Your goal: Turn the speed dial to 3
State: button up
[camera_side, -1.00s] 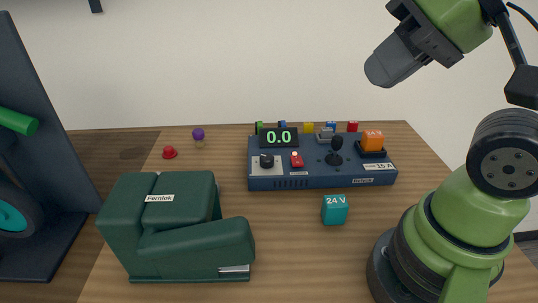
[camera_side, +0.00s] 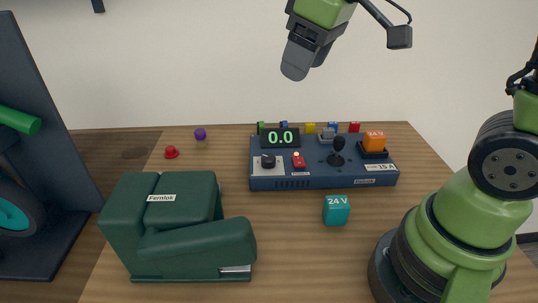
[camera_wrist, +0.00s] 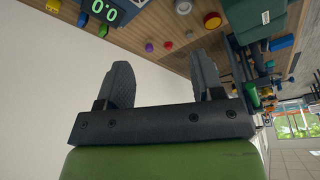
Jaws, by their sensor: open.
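The speed dial (camera_side: 267,161) is a black knob on a pale plate at the left of the blue control box (camera_side: 325,181). A display (camera_side: 279,138) above it reads 0.0 in green; it also shows at the top left of the wrist view (camera_wrist: 103,8). My gripper (camera_side: 303,68) is high above the box, well apart from the dial. In the wrist view its two fingers (camera_wrist: 163,78) are spread with nothing between them.
A red switch (camera_side: 298,160), a black joystick (camera_side: 337,151) and an orange block (camera_side: 374,141) are on the box. A teal 24 V cube (camera_side: 336,210) stands in front. Several small coloured pieces lie behind the box.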

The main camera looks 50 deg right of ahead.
jog(key=w+d+f+n+g, duration=0.2)
jog(key=w+f+n, duration=0.2)
jog(key=w+f, duration=0.35)
jog(key=n+g+h, duration=0.1)
jog(key=n+g, duration=0.1)
jog(key=n, duration=0.1)
send_over(269, 156)
notch_tip(269, 156, down, 7)
notch_tip(269, 156, down, 10)
jog(key=shift+r, duration=0.15)
jog(key=c, duration=0.9)
